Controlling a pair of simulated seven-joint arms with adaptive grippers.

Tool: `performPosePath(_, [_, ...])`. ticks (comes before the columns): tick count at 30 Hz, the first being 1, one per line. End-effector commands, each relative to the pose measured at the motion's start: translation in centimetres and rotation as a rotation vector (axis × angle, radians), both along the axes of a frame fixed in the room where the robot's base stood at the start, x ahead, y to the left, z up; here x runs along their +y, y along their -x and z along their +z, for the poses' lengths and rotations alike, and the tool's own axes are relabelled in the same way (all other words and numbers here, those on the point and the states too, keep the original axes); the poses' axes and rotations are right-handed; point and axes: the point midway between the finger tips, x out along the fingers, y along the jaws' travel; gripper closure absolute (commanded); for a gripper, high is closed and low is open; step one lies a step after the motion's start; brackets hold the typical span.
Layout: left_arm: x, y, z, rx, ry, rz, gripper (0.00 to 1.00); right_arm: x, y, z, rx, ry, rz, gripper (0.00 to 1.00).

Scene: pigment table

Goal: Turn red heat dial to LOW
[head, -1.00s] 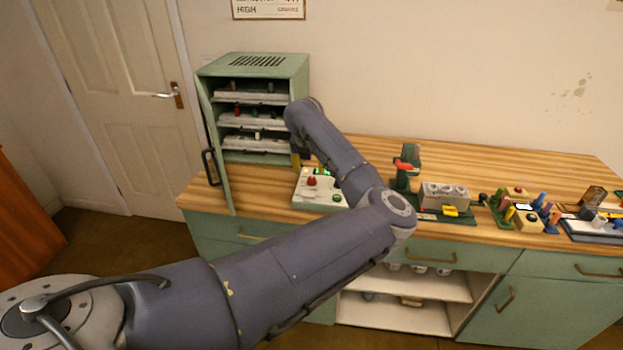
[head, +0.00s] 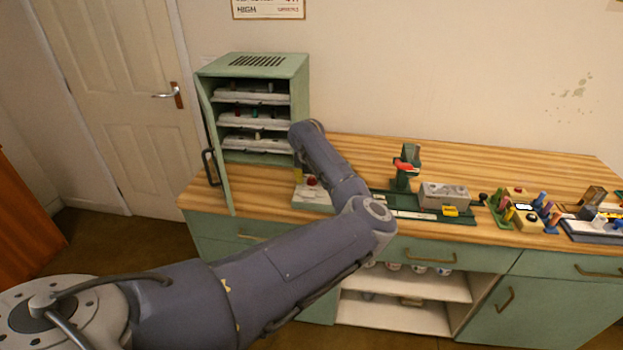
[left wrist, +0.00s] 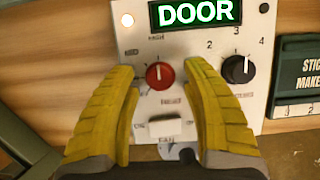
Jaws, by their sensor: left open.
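The red heat dial (left wrist: 160,76) is a round knob with a white pointer mark facing roughly up, on a white control panel (left wrist: 205,42). The small labels around it are too blurred to read surely. My left gripper (left wrist: 160,68) is open, its yellow fingers on either side of the dial with visible gaps; I cannot tell its height above the panel. In the head view the red dial (head: 311,181) shows beside my left arm, which hides much of the panel (head: 307,198). My right gripper is not in view.
The panel also bears a lit DOOR display (left wrist: 196,13), a black numbered knob (left wrist: 238,69) and a white switch (left wrist: 165,126). A green cabinet (head: 255,67) with its door open stands behind at left. A green device (head: 405,166) and a grey box (head: 445,195) stand to the right.

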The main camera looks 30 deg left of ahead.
Motion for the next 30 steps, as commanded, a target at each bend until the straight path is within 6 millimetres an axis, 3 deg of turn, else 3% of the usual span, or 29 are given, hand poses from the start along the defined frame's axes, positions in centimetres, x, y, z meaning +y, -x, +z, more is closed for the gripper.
performPosePath(2, [0.01,0.01,0.00,0.000,0.000,0.000,0.54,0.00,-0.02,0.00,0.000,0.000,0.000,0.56])
performPosePath(14, [0.01,0.02,0.01,0.000,0.000,0.000,1.00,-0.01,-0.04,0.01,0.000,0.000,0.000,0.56])
performPosePath(30, [0.04,-0.07,0.13,-0.003,-0.001,0.000,1.00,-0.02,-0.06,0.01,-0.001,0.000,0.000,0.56])
